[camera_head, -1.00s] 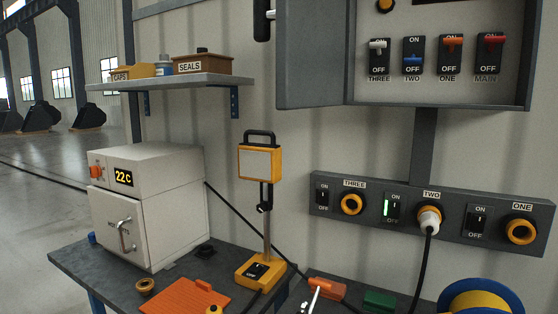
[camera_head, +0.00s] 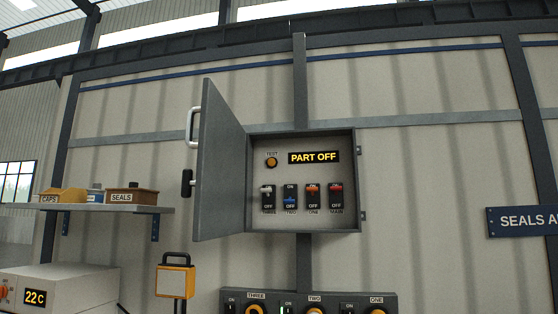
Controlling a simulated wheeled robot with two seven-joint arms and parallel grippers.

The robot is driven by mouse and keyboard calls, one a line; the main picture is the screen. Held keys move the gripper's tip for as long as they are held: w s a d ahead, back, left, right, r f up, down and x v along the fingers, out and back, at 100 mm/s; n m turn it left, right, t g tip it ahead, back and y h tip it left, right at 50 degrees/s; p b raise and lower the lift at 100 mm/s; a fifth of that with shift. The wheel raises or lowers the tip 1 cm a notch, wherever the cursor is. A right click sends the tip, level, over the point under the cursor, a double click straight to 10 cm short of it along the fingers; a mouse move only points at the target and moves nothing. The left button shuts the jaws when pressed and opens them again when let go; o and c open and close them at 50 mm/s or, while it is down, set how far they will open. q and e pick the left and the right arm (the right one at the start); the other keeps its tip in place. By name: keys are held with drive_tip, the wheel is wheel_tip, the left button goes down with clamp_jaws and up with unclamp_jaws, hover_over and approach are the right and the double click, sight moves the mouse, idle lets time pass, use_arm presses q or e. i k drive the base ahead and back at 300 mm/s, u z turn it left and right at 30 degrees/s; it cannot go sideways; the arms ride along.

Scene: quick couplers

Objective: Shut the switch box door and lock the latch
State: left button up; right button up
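The grey switch box (camera_head: 357,185) is on the wall in the middle of the head view. Its door (camera_head: 221,160) is hinged on the left and stands wide open toward me. The door carries a white handle (camera_head: 192,127) near its top and a black latch (camera_head: 187,183) below it. Inside are an amber TEST button (camera_head: 271,162), a display (camera_head: 314,157) reading PART OFF, and levers THREE, TWO, ONE and MAIN. The blue TWO lever (camera_head: 290,199) sits lower than the others. Neither of my grippers is in view.
A shelf (camera_head: 110,208) with CAPS and SEALS boxes is left of the door. A socket strip (camera_head: 330,296) and a yellow-framed lamp (camera_head: 175,280) are below. A blue SEALS sign (camera_head: 525,220) is on the right wall. The space before the box looks clear.

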sight(219, 208)
drive_tip(key=z, duration=0.65)
drive_tip(key=k, duration=0.15)
drive_tip(key=u, duration=1.6)
drive_tip(key=i, duration=1.8)
drive_tip(key=z, duration=1.1)
drive_tip(key=i, duration=0.2)
drive_tip(key=z, duration=0.15)
